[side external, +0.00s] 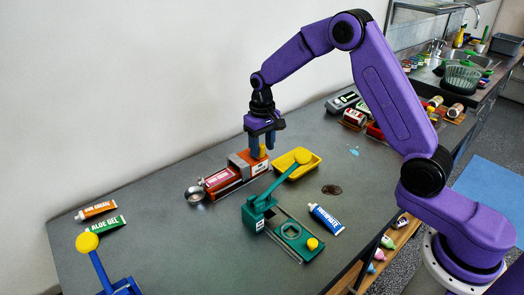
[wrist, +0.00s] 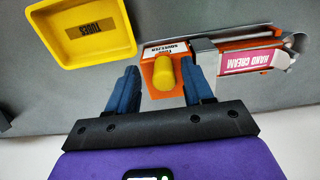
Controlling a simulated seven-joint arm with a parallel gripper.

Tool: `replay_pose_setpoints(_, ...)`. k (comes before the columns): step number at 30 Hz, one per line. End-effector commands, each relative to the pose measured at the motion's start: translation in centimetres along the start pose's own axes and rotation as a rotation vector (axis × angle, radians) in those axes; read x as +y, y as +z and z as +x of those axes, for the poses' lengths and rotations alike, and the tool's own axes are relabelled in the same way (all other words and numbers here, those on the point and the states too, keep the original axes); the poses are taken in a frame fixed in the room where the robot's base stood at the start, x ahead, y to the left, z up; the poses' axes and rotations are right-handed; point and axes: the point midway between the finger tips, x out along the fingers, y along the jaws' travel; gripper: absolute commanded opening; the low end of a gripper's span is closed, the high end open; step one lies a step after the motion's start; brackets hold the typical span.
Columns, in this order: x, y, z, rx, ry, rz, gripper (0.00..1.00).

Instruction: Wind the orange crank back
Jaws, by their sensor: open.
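The orange tube squeezer (side external: 252,160) stands on the grey bench in the side view. Its orange crank end (wrist: 153,56) has a yellow knob (wrist: 163,74), and it carries a label reading tube squeezer. A pink-labelled hand cream tube (side external: 219,180) lies in the squeezer and also shows in the wrist view (wrist: 250,61). My gripper (side external: 264,145) is above the crank end, pointing down. In the wrist view its blue fingers are apart, one on each side of the yellow knob (wrist: 160,78). I cannot tell whether either finger touches it.
A yellow tray (side external: 308,168) labelled tubes lies right beside the squeezer. A green lever press (side external: 258,212) stands in front, with a blue tube (side external: 326,218) to its right. A metal bowl or scoop (side external: 194,194) sits at the squeezer's left end. A blue lever device (side external: 120,287) is at front left.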

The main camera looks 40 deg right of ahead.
Motion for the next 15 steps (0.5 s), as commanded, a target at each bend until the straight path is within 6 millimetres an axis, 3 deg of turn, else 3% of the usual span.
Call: replay_pose_setpoints(15, -0.1, 0.0, -4.3, 0.000, 0.000, -0.001, 0.51)
